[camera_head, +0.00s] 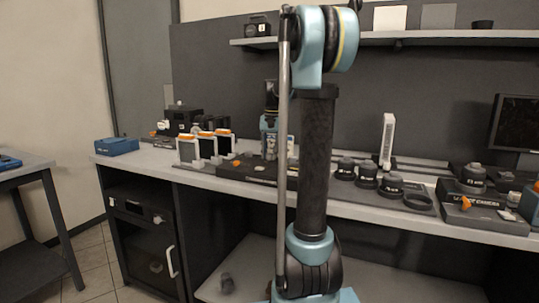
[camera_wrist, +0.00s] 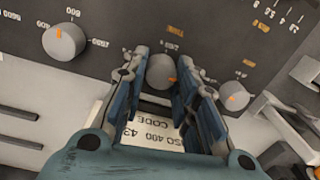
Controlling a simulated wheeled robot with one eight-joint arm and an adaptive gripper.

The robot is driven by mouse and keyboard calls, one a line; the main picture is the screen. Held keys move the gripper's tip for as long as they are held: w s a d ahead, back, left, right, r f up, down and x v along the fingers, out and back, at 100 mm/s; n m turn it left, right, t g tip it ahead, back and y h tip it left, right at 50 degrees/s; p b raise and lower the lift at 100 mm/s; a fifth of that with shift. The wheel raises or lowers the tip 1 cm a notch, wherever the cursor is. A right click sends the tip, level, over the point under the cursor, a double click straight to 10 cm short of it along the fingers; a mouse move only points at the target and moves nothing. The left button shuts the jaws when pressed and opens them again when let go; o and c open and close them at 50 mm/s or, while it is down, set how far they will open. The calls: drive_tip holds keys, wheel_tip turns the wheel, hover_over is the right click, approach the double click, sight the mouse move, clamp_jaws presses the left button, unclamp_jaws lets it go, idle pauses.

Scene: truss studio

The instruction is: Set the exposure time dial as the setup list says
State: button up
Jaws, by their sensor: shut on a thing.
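In the wrist view a grey round dial (camera_wrist: 161,72) with an orange mark sits on a dark panel. Orange lettering above it is upside down and seems to read TIME. My gripper (camera_wrist: 160,85) has its two blue fingers on either side of this dial, closed on it. The dial's orange mark points to the lower right in the picture. A white card (camera_wrist: 148,128) with upside-down text, ISO 400 and CODE, shows between the fingers, partly covered. In the head view my gripper (camera_head: 270,128) is over the bench, partly hidden by my arm.
A second dial (camera_wrist: 64,41) is to the left, near the figures 800. A third, smaller dial (camera_wrist: 233,96) is to the right, close to a finger. On the bench (camera_head: 352,208) are several lenses (camera_head: 391,187), orange-topped holders (camera_head: 206,146) and a blue box (camera_head: 117,146).

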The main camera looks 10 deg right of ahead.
sight(271, 154)
drive_tip(key=o, duration=1)
drive_tip(key=shift+w, duration=0.1)
drive_tip(key=shift+o, duration=0.2)
drive_tip(key=shift+r, duration=0.1)
wheel_tip(271, 154, up, 12)
drive_tip(key=shift+d, duration=0.25)
